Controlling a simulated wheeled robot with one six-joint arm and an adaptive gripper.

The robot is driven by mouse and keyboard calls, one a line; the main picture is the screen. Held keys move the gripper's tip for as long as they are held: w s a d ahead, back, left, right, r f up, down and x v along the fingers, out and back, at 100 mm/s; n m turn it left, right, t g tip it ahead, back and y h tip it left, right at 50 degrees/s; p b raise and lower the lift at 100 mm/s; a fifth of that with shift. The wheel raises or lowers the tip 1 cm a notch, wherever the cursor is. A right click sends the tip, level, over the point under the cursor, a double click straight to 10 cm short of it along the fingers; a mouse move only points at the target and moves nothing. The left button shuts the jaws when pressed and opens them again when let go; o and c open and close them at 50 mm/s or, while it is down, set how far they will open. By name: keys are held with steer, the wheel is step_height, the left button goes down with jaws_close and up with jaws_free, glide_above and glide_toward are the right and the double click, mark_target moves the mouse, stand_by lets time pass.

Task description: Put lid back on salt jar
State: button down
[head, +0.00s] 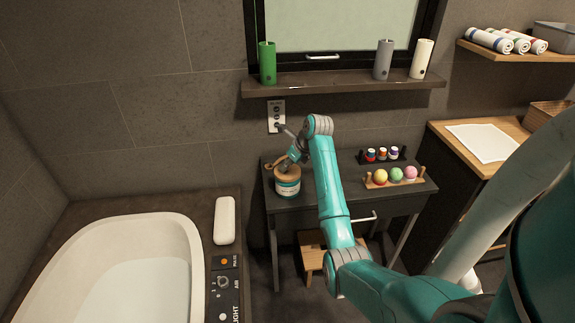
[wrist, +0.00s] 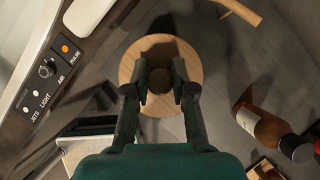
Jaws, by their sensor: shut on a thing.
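The salt jar (head: 288,187), with a teal and white label, stands upright at the left end of the dark side table (head: 325,199). My gripper (wrist: 160,92) is shut on the knob of the round wooden lid (wrist: 189,62) in the wrist view. The lid lies flat below the fingers and hides the jar in that view. In the head view my gripper (head: 287,164) is right at the top of the jar. Whether the lid touches the rim or hovers over it cannot be told.
A rack of coloured balls (head: 395,178) and a rack of small bottles (head: 382,155) stand right on the table. A wooden handle (wrist: 238,11) lies near the lid. The bathtub (head: 110,260) is at left. A shelf (head: 345,84) with candles hangs above.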

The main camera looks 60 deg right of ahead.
stand_by(0.4)
steer(key=shift+c, duration=2)
jaws_free()
steer(key=shift+r, duration=3.5)
jaws_close()
steer(key=shift+f, duration=2.55)
